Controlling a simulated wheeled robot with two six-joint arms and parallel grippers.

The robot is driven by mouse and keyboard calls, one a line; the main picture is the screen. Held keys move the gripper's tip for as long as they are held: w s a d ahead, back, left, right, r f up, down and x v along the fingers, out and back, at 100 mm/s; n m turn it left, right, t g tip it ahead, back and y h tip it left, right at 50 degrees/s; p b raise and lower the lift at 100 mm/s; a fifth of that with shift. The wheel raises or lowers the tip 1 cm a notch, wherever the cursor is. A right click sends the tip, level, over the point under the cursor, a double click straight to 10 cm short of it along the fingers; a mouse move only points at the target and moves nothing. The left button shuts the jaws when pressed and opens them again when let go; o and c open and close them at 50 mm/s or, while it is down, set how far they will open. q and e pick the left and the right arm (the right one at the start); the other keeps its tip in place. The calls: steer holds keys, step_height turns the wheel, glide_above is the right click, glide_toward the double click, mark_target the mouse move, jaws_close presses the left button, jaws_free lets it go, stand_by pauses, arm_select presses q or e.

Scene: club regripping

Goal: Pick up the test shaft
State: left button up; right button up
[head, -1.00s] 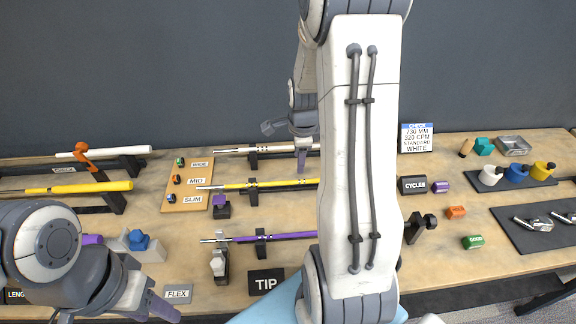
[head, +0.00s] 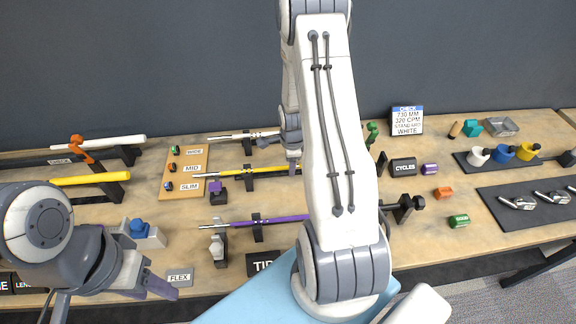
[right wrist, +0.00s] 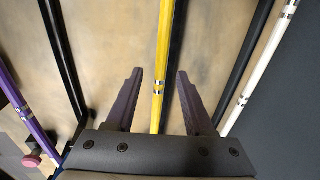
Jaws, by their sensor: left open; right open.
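Three shafts lie across low black stands: a white one (head: 238,135), a yellow one (head: 243,172) and a purple one (head: 275,219). The pictures do not label which is the test shaft. My right gripper (right wrist: 159,72) is open over the yellow shaft, which also runs between its two fingers in the right wrist view (right wrist: 164,40). The fingers do not close on it. My left gripper (head: 162,286) is open and empty near the front left edge.
A spec card (head: 407,120) stands at the back. A black CYCLES block (head: 403,168), a green GOOD block (head: 459,221) and a dark mat (head: 530,206) lie right. A board with size labels (head: 184,168) and more clubs on racks (head: 90,179) are left.

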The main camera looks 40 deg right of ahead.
jaws_close()
stand_by(1.4)
